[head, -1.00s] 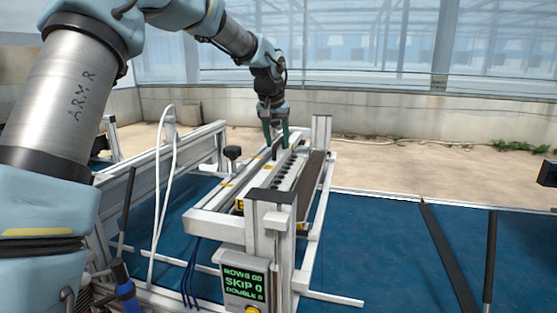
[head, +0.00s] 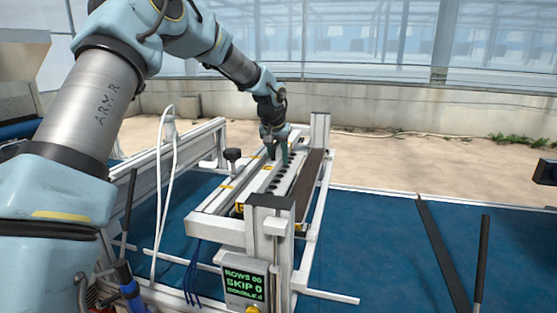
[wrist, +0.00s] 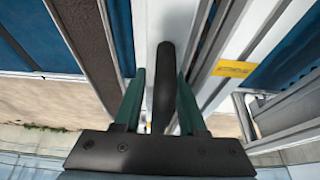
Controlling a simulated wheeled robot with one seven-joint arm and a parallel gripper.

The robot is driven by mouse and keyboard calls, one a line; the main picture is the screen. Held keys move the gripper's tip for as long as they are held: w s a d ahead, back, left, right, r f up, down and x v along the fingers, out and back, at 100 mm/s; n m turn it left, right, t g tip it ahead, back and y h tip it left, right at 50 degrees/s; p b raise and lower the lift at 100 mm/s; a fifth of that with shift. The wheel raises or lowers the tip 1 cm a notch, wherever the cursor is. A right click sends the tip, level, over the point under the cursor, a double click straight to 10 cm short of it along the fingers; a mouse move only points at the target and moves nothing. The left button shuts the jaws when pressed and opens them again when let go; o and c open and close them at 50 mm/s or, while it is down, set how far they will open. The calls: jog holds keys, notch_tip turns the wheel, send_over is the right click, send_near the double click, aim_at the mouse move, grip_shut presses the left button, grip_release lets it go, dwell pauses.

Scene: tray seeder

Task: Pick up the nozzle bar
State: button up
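The nozzle bar (head: 285,178) is a long pale bar with a row of black holes, lying along the seeder frame in the head view. A black upright handle (wrist: 163,85) stands on its pale top surface in the wrist view. My gripper (head: 277,156) points down over the bar's far half. In the wrist view, my gripper's green fingers (wrist: 160,90) stand on either side of the handle. A narrow gap shows on the left, and the right finger looks very close to the handle. The fingertips' height against the bar is hard to judge.
A metal post (head: 270,225) rises at the seeder's near end, above a green-lettered display (head: 244,284). Another post (head: 320,130) stands at the far end. A dark strip (head: 309,180) runs right of the bar. A white hose (head: 174,165) loops at left.

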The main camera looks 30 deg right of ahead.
grip_shut()
jog(key=shift+r, duration=0.1)
jog(key=shift+r, duration=0.1)
